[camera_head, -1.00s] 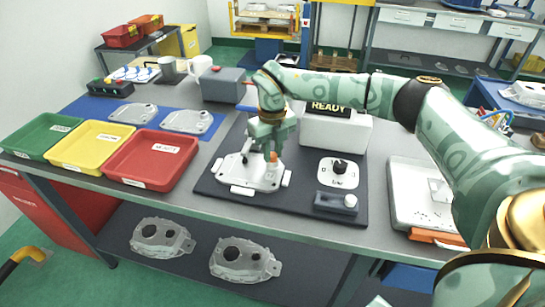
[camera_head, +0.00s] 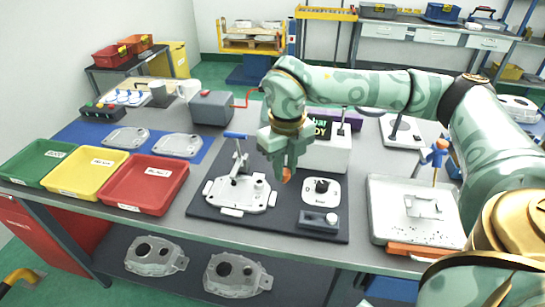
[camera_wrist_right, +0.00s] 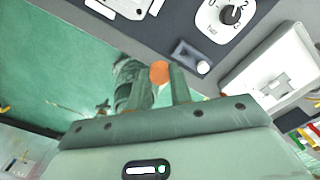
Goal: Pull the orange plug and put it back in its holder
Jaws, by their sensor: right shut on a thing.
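My right gripper (camera_head: 287,174) is shut on the orange plug (camera_head: 286,177), which shows between its fingers. The plug also shows in the right wrist view (camera_wrist_right: 160,72). In the head view it appears between the casting in its fixture (camera_head: 238,194) and the dial plate (camera_head: 321,190), seemingly above the dark mat. My left gripper is out of view.
A clamp with a blue handle (camera_head: 236,135) stands up at the fixture's back. A white box with a display (camera_head: 325,155) is behind the dial. Green, yellow and red trays (camera_head: 145,184) lie left; a pale tray (camera_head: 415,213) lies right.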

